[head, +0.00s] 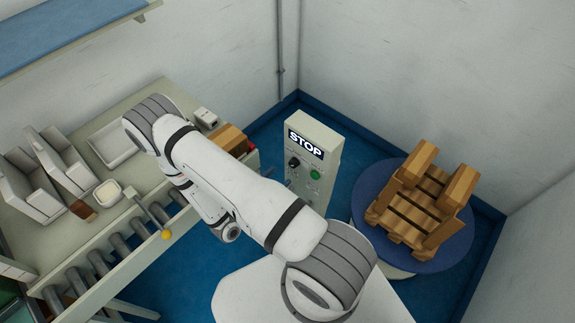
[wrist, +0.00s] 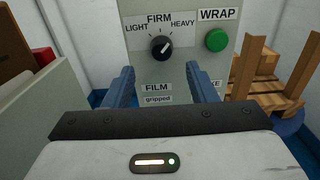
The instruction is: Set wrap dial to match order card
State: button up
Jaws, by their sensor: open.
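The wrap dial (wrist: 161,47) is a round black knob on the grey control box (wrist: 180,72) in the wrist view. LIGHT, FIRM and HEAVY are marked around it from left to right. Its pale pointer mark leans up and right, toward the HEAVY side of FIRM. My gripper (wrist: 160,67) is open and empty; its blue fingers stand apart below the dial, left and right of it, not closed on it. The dial also shows in the head view (head: 294,162). My arm mostly hides the gripper there. I cannot make out an order card.
A green WRAP button (wrist: 216,40) sits right of the dial. A FILM label reading "gripped" (wrist: 158,99) is below. A STOP sign (head: 305,144) tops the box. A wooden pallet load (head: 422,205) stands on a blue turntable (head: 455,245). A roller conveyor (head: 122,246) lies left.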

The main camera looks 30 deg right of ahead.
aim_at(291, 166)
jog(key=p+x, duration=0.1)
jog(key=x, duration=0.5)
jog(key=shift+d, duration=0.25)
